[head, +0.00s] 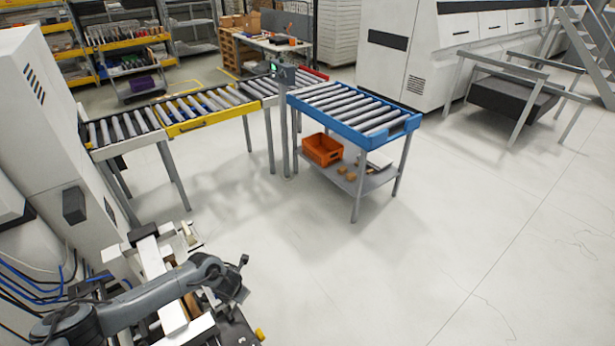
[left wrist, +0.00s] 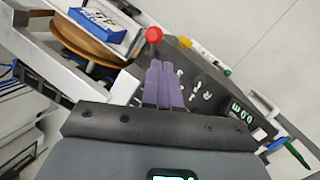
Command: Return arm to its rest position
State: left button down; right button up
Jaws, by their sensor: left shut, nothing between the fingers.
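My left arm (head: 140,303) comes in from the lower left of the head view, bent over the machine beside it. My left gripper (head: 232,285) hangs at its end, small and dark there. In the left wrist view the left gripper (left wrist: 164,70) shows its two purple-grey fingers side by side, shut with nothing between them. A red knob (left wrist: 154,34) shows just beyond the fingertips; I cannot tell whether they touch it. My right arm and gripper are not in view.
A dark control panel (left wrist: 205,85) with green displays lies beyond the fingers. A brown roll (left wrist: 85,40) and a blue box (left wrist: 97,24) are to the left. A roller conveyor (head: 180,108) and a blue roller table (head: 350,108) stand farther off. The floor (head: 330,270) to the right is clear.

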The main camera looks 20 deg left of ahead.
pick_arm(q)
jog(key=s+d+r+n+t+h, duration=0.1)
jog(key=s+d+n, duration=0.25)
jog(key=d, duration=0.55)
jog(key=s+d+r+n+h, duration=0.1)
jog(key=s+d+n+h, duration=0.3)
jog(key=d, duration=0.6)
jog(key=s+d+r+n+t+y, duration=0.1)
jog(key=s+d+n, duration=0.1)
jog(key=d+n, duration=0.55)
jog(key=s+a+r+n+g, duration=0.1)
jog(key=s+a+r+n, duration=0.2)
jog(key=s+r+n, duration=0.2)
jog(key=s+a+r+n+y, duration=0.1)
jog(key=s+a+r+n, duration=0.3)
jog(key=s+n, duration=0.8)
notch_tip(320, 180, up, 2)
jog(key=n+p, duration=0.1)
jog(key=n, duration=0.2)
jog(key=shift+n+g, duration=0.4)
